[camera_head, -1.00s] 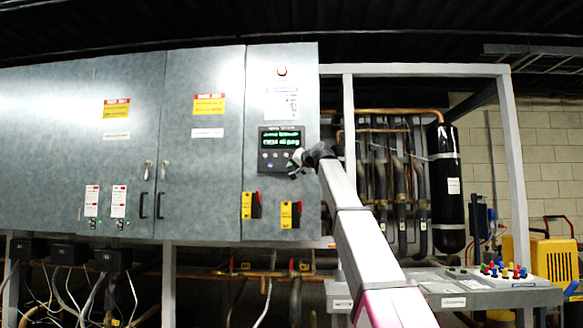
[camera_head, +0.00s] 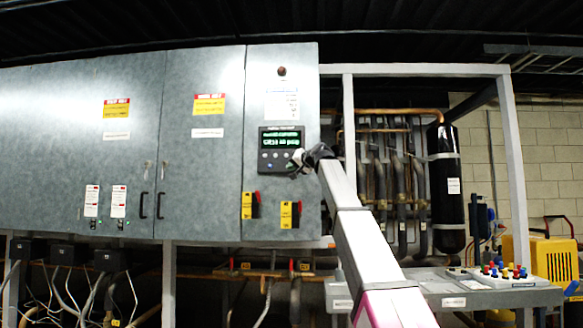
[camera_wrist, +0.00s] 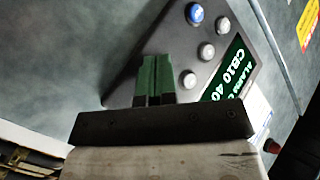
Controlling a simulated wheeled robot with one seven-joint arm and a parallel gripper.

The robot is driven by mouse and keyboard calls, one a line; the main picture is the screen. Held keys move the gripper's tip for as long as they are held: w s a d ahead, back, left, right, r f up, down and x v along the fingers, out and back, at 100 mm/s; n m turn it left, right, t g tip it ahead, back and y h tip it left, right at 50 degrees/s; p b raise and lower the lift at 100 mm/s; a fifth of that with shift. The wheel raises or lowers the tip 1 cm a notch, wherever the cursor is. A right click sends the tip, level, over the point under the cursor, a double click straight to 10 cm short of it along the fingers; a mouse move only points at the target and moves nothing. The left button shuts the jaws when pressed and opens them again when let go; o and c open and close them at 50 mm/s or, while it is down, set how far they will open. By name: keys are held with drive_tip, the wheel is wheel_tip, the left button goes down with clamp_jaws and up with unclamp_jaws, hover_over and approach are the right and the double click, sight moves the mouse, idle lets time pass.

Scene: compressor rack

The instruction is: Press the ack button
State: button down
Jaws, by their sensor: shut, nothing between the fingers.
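The controller panel (camera_head: 279,139) is a dark unit with a lit green text display, on the right-hand grey cabinet. In the wrist view its display (camera_wrist: 229,72) reads partly "ALARM" and "CB10 40". Beside the display are a blue button (camera_wrist: 195,14) and grey round buttons (camera_wrist: 206,51), (camera_wrist: 222,25) and (camera_wrist: 189,79). No button label is readable, so I cannot tell which is ack. My gripper (camera_head: 295,166) is at the panel's lower right corner. Its green fingertips (camera_wrist: 155,62) are shut and empty, over the panel's edge near the lowest grey button. Contact cannot be told.
A round lamp (camera_head: 282,71) sits above the panel and looks dark red. Yellow-and-red switches (camera_head: 290,214) are below it. Copper pipes and a black cylinder (camera_head: 445,188) stand to the right, behind a frame post (camera_head: 349,130).

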idle(0.5)
drive_tip(key=shift+s, duration=0.75)
drive_tip(key=s, duration=0.5)
drive_tip(key=shift+a, duration=0.1)
idle(0.9)
